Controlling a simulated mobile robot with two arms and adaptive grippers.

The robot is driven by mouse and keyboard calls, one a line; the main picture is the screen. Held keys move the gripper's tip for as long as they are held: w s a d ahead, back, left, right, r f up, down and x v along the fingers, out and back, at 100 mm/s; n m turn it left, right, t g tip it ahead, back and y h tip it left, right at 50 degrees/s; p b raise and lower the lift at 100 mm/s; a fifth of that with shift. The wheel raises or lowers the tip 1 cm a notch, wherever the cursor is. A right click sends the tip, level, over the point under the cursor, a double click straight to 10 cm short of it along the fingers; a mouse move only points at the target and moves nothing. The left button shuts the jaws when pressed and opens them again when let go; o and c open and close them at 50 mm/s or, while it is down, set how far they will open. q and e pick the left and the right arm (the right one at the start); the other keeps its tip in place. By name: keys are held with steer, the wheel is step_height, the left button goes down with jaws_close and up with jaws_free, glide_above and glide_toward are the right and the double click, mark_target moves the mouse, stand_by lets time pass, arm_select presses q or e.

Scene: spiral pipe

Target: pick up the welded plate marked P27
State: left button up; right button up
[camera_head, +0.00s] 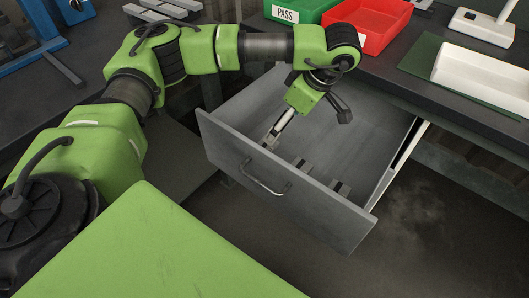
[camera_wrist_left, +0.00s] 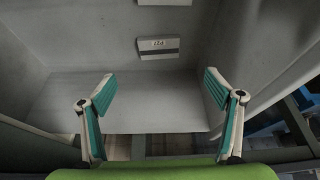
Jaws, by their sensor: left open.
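A second plate (camera_wrist_left: 164,2) shows partly at the top edge of that view. In the head view two small plates, one nearer the gripper (camera_head: 301,164) and one farther right (camera_head: 340,188), lie behind the drawer front; their marks are too small to read. My left gripper (camera_head: 270,139) reaches down into the drawer. In the left wrist view its fingers (camera_wrist_left: 160,88) are spread and empty, apart from the plate. My right gripper is not in view.
The grey drawer (camera_head: 280,190) is pulled out; its front and side walls surround the gripper. Above it, the bench holds a green PASS bin (camera_head: 286,14), a red bin (camera_head: 372,22) and a white tray (camera_head: 485,78). The floor right of the drawer is clear.

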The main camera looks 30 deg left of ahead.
arm_select(q)
steer(key=b, duration=0.1)
glide_above(267, 145)
steer(key=s+d, duration=0.2)
steer(key=d, duration=0.1)
steer(key=f, duration=0.8)
steer(key=shift+w+a+f, duration=0.1)
steer(key=shift+w, duration=0.15)
steer(key=b+x, duration=0.1)
steer(key=x, duration=0.4)
steer(key=shift+w, duration=0.1)
steer(key=c, duration=1.8)
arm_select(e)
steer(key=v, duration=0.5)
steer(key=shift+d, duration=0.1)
